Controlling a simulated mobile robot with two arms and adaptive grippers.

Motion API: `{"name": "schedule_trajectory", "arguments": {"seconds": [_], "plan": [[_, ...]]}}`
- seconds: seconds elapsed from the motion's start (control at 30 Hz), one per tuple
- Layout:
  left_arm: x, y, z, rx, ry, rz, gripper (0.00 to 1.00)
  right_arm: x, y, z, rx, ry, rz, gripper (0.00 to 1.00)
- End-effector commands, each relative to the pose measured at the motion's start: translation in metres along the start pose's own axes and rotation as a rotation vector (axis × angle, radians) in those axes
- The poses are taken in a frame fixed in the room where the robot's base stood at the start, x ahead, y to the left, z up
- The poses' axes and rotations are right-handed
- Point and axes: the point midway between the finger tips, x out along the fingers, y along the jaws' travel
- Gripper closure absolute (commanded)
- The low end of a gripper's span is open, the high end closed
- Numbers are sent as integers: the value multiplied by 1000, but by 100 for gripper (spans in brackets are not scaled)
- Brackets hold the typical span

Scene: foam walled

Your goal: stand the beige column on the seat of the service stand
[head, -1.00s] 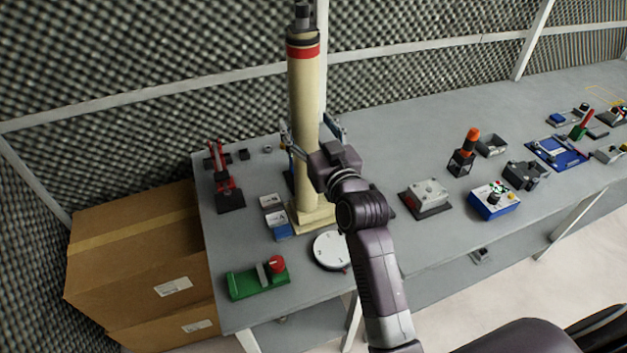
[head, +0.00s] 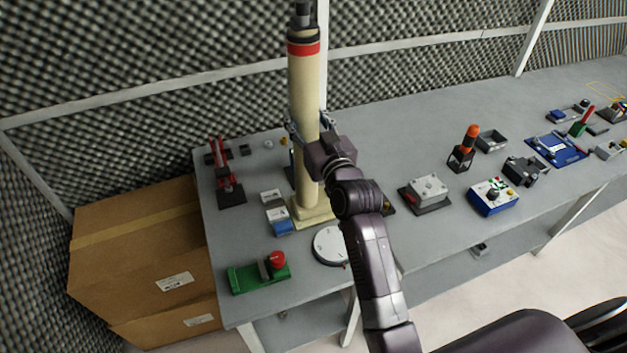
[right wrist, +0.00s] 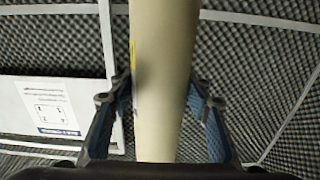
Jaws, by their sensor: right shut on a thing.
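The beige column (head: 304,85), with a red band and a dark top piece, is nearly upright at the left part of the grey table. My right gripper (head: 308,128) is shut on its shaft, about midway up. In the right wrist view the column (right wrist: 163,70) runs between the two blue-padded fingers. At the column's foot is a square beige base (head: 325,214); I cannot tell whether it is part of the column or the stand's seat. I cannot make out the service stand for certain. My left gripper is not in view.
A white round disc (head: 328,243), a blue-and-white box (head: 279,221), a green fixture with a red knob (head: 250,277) and a red clamp (head: 226,177) surround the column's foot. Cardboard boxes (head: 140,240) stand left of the table. More devices lie to the right; the back middle is bare.

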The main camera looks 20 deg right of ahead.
Motion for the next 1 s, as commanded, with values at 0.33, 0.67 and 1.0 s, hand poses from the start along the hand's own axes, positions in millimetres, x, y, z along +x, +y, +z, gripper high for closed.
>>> {"name": "schedule_trajectory", "arguments": {"seconds": [0.33,0.67,1.0], "plan": [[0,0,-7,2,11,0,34,0,0,-8,-1,16,2,100],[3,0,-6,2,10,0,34,0,0,-27,-1,22,2,100],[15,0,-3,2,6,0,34,0,0,-106,-1,27,1,100]]}}
